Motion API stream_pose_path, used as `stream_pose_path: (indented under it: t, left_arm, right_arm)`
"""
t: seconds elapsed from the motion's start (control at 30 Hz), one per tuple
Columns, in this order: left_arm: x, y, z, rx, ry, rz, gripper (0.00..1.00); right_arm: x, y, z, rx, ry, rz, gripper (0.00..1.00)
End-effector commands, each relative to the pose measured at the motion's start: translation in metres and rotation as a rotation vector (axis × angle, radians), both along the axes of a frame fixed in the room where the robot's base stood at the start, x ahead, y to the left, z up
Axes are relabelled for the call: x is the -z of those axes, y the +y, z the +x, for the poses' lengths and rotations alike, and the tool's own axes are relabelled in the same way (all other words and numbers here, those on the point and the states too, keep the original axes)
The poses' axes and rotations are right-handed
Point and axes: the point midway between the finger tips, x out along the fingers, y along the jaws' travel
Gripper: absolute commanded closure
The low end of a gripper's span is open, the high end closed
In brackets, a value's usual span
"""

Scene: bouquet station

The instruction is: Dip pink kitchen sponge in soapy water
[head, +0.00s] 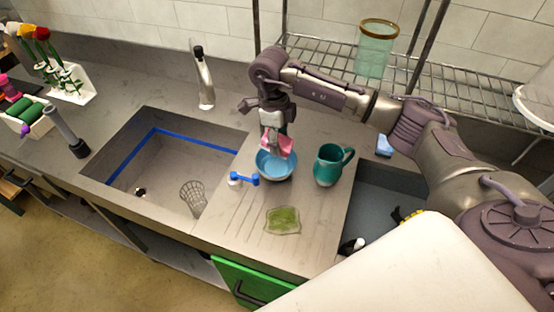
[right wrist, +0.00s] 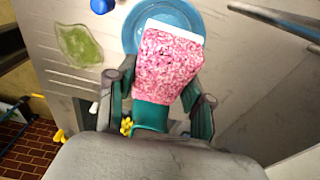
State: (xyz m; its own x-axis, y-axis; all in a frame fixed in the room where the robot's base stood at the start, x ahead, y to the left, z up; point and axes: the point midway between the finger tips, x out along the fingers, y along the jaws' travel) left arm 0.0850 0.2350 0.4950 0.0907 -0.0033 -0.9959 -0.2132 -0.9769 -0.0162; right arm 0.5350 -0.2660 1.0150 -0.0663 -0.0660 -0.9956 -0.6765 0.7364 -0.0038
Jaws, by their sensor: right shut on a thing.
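A pink kitchen sponge (head: 277,146) with a speckled face is held in my right gripper (head: 276,132). It also shows large in the right wrist view (right wrist: 168,65), between the fingers of the same gripper (right wrist: 160,95). A blue bowl (head: 277,168) stands on the counter right below the sponge, and its blue inside shows past the sponge in the right wrist view (right wrist: 178,13). The sponge overlaps the bowl's far part in the head view. I cannot tell whether its lower edge touches the water. My left gripper is not in view.
A teal mug (head: 328,166) stands close right of the bowl. A blue-and-white dumbbell-shaped item (head: 245,179) lies left of it, and a green dish (head: 283,220) is in front. A sink (head: 165,165) opens to the left. A wire rack (head: 450,97) with a glass vase (head: 375,50) stands behind.

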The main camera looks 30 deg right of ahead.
Motion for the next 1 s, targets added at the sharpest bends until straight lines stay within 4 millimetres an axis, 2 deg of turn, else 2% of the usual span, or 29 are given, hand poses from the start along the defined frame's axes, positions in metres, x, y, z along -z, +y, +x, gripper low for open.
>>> stream_pose_path:
  t: [0.47,0.83,1.0]
  left_arm:
    - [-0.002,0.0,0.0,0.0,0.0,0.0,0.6]
    - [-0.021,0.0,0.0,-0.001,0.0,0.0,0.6]
    - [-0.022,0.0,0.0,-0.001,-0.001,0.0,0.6]
  right_arm:
    - [-0.003,0.0,0.0,0.0,0.0,0.0,0.77]
    - [-0.037,0.0,0.0,0.0,-0.001,0.0,0.77]
    - [-0.041,0.0,0.0,0.0,0.001,-0.001,0.77]
